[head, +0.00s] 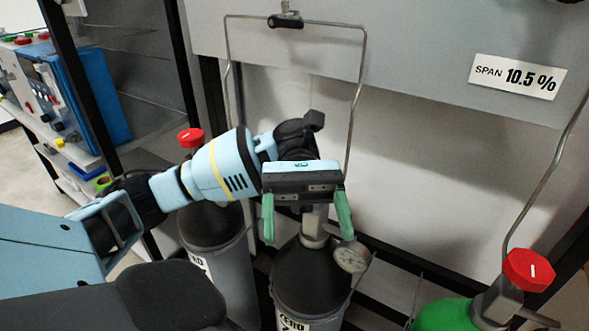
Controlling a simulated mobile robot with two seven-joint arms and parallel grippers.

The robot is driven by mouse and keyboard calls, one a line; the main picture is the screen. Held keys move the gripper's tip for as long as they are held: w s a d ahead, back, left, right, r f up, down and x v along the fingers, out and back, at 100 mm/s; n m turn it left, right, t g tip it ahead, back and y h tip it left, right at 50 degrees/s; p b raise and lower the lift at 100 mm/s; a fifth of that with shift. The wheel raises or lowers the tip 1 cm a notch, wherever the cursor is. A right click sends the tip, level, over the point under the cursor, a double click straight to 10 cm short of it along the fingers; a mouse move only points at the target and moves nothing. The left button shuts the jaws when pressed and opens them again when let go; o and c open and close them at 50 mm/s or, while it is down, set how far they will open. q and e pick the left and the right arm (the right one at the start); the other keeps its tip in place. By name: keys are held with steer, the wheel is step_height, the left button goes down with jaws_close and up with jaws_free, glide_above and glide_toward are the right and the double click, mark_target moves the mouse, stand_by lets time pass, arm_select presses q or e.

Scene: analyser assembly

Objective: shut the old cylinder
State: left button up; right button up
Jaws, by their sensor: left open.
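A dark grey cylinder (311,280) with a label partly reading "ZERO" stands upright in the lower middle. Its metal valve stem (314,230) and round gauge (352,257) show, but any knob on top is hidden behind my gripper. My left gripper (306,217) is open, its two green fingers apart on either side of the valve stem as seen from here. I cannot tell whether they touch anything. Another grey cylinder (212,235) with a red knob (191,137) stands to the left. Which one is the old cylinder is not marked. My right gripper is out of view.
A green cylinder (447,315) with a red knob (529,269) stands at the lower right. Thin metal tubing (362,85) runs down from a fitting (286,20) on both sides of my gripper. A panel (420,60) carries a "SPAN 10.5 %" label (517,77). A shelf with equipment is at far left.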

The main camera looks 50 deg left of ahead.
arm_select(q)
steer(key=shift+s+d+r, duration=0.1)
steer(key=shift+s+d, duration=0.25)
steer(key=shift+s, duration=0.35)
steer(key=shift+s+d+r, duration=0.1)
steer(key=shift+s+d, duration=0.3)
steer(key=shift+s, duration=0.3)
steer(key=shift+s+d+r, duration=0.1)
steer(key=shift+s+d, duration=0.25)
steer(key=shift+s, duration=0.35)
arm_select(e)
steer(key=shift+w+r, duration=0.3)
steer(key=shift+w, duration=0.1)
